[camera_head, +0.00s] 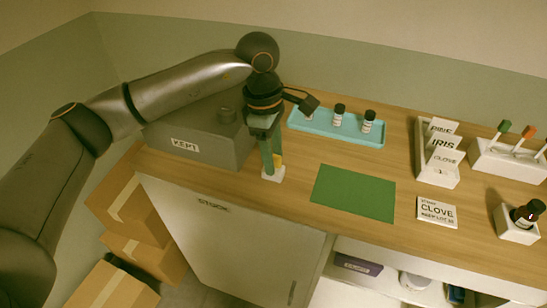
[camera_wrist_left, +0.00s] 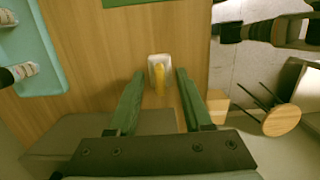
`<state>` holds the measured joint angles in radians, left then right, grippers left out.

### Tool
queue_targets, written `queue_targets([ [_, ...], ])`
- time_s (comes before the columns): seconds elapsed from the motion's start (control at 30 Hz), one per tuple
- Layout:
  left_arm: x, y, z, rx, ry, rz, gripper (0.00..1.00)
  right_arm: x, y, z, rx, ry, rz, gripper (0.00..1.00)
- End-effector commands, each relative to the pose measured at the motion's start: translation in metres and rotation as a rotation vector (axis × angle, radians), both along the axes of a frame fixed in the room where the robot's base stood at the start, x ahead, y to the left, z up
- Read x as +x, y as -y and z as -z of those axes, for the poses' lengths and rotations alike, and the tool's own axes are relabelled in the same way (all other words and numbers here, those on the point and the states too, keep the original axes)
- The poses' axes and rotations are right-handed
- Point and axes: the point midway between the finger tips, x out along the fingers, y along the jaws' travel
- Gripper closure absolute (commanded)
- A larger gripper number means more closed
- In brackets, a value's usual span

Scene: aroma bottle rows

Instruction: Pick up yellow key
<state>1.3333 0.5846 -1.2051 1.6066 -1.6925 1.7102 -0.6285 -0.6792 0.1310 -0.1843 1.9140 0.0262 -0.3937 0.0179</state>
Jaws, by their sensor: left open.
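The yellow key (camera_head: 278,160) stands at a small white holder (camera_head: 273,174) on the wooden counter, near its front edge, and is partly hidden by my gripper in the head view. In the left wrist view the yellow key (camera_wrist_left: 160,79) lies between the tips of the two green fingers, in front of the white holder (camera_wrist_left: 158,59). My left gripper (camera_head: 269,168) points down over the holder, with its fingers open on either side of the key. In the left wrist view the open gripper (camera_wrist_left: 160,74) shows a gap on both sides of the key. Whether either finger touches it cannot be told.
A grey box marked KEPT (camera_head: 190,146) stands left of my gripper. A teal tray (camera_head: 336,130) with small bottles lies behind. A green mat (camera_head: 353,193) lies to the right, with a CLOVE card (camera_head: 436,212) and card rack (camera_head: 437,175) beyond. Bare counter lies around the holder.

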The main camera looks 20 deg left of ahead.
Motion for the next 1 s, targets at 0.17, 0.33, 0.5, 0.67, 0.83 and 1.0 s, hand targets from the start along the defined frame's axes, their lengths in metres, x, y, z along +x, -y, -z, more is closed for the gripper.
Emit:
queue_targets([
  [0.17,0.0001,0.0007,0.0027,-0.001,0.001,0.001,0.50,0.0001,0.0000,-0.0002,0.000,0.000,0.000,0.50],
  [0.33,0.0000,0.0008,0.0025,-0.001,0.001,0.001,0.60,0.0000,0.0000,-0.0001,0.000,0.000,0.000,0.50],
  [0.5,0.0001,0.0008,0.0023,-0.001,0.001,0.001,0.79,0.0000,0.0000,-0.0001,0.000,0.000,0.000,0.50],
  [0.67,0.0001,0.0008,0.0022,-0.001,0.001,0.001,0.97,0.0000,0.0001,-0.0001,0.000,0.000,0.000,0.50],
  [0.83,0.0001,0.0008,0.0022,-0.001,0.001,0.001,1.00,0.0000,0.0001,-0.0001,0.000,0.000,0.000,0.50],
  [1.0,0.0001,0.0008,0.0021,-0.001,0.001,0.001,1.00,0.0000,0.0001,-0.0001,0.000,0.000,0.000,0.50],
])
